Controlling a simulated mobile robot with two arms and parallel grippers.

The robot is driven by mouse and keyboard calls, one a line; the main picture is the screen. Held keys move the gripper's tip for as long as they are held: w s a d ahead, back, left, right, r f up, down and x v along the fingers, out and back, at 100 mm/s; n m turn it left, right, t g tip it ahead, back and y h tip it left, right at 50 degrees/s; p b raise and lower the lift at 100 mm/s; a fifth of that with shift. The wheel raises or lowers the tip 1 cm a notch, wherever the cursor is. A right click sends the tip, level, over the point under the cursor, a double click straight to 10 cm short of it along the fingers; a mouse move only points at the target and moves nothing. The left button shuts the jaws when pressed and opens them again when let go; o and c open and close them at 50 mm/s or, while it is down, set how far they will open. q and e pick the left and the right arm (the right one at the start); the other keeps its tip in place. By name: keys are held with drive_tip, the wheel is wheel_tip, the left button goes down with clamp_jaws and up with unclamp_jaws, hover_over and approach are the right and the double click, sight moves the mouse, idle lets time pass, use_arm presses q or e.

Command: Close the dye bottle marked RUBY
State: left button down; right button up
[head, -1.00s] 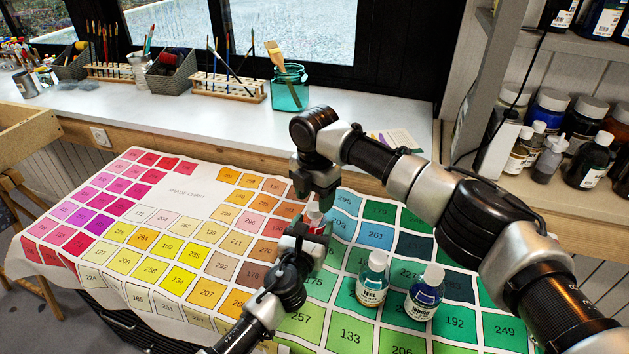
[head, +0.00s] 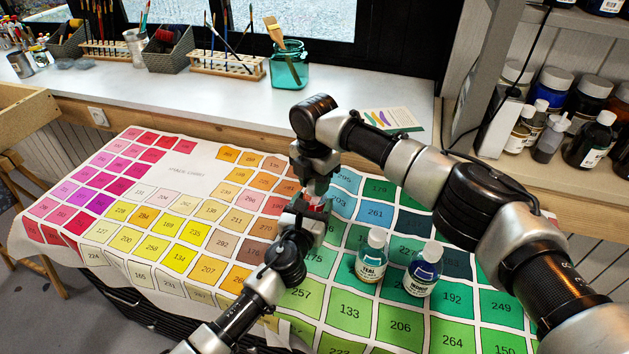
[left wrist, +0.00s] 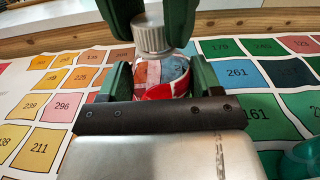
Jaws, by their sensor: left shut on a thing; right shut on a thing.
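A small bottle with red on it (left wrist: 160,78) stands between the fingers of my left gripper (left wrist: 158,88); its lettering cannot be read. In the head view only a sliver of the bottle shows between my left gripper (head: 307,210) and my right gripper (head: 318,188), which is directly above. The right gripper's dark green fingers are shut on a pale grey ribbed cap (left wrist: 152,34). The cap is upright over the bottle's top, very close to it. I cannot tell whether it touches the neck or is threaded on.
Capped bottles marked TEAL (head: 371,258) and INDIGO (head: 423,270) stand just right of my grippers on the colour chart cloth (head: 160,200). A white sill (head: 340,110) with brushes and a teal jar (head: 287,68) lies behind. Shelf bottles (head: 590,140) stand at right.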

drive_tip(key=m, duration=0.5)
drive_tip(key=shift+m, duration=0.3)
drive_tip(key=m, duration=1.5)
drive_tip(key=shift+m, duration=0.3)
drive_tip(key=o, duration=1.1)
